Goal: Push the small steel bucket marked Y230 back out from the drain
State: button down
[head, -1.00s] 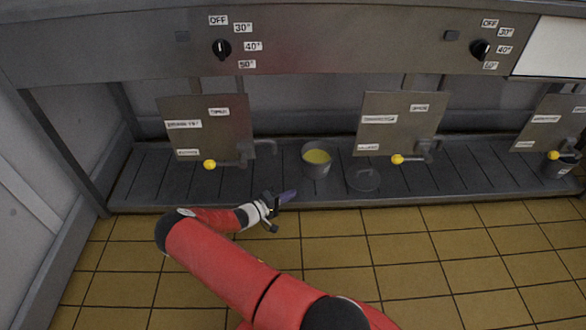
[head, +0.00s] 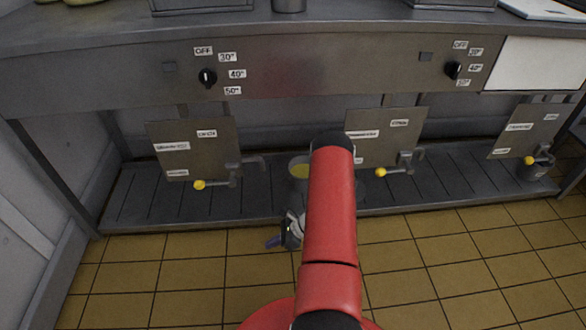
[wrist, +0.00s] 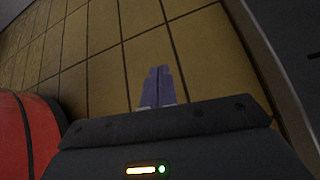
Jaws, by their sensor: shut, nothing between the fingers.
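A small steel bucket (head: 299,181) with yellow contents stands on the dark slatted drain (head: 150,205) in the head view, between the two nearer taps. My red arm covers part of its right side. The Y230 marking is too small to read on either. My gripper (head: 273,241) is over the tiled floor in front of the drain's front edge, left of my arm and nearer than the first bucket. In the wrist view its purple fingers (wrist: 158,86) are together and empty.
Hanging steel plates (head: 195,148) and taps with yellow knobs (head: 199,184) stand over the drain. The tiled floor (head: 450,250) in front is clear. The steel counter (head: 320,65) overhangs.

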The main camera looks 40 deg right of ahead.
jog(key=w+d+r+m+t+h, duration=0.1)
jog(key=d+r+m+t+h, duration=0.25)
jog(key=d, duration=0.35)
jog(key=w+d+r+m+t+h+p, duration=0.1)
jog(key=w+d+r+m+t+h, duration=0.2)
jog(key=d, duration=0.4)
jog(key=d+r+m+t+h, duration=0.2)
jog(key=d+r+m+h, duration=0.15)
jog(key=d, duration=0.35)
jog(key=w, duration=1.2)
jog(key=shift+d+f+b, duration=0.1)
jog(key=shift+d+b, duration=0.05)
jog(key=shift+b, duration=0.25)
jog(key=shift+f+b, duration=0.45)
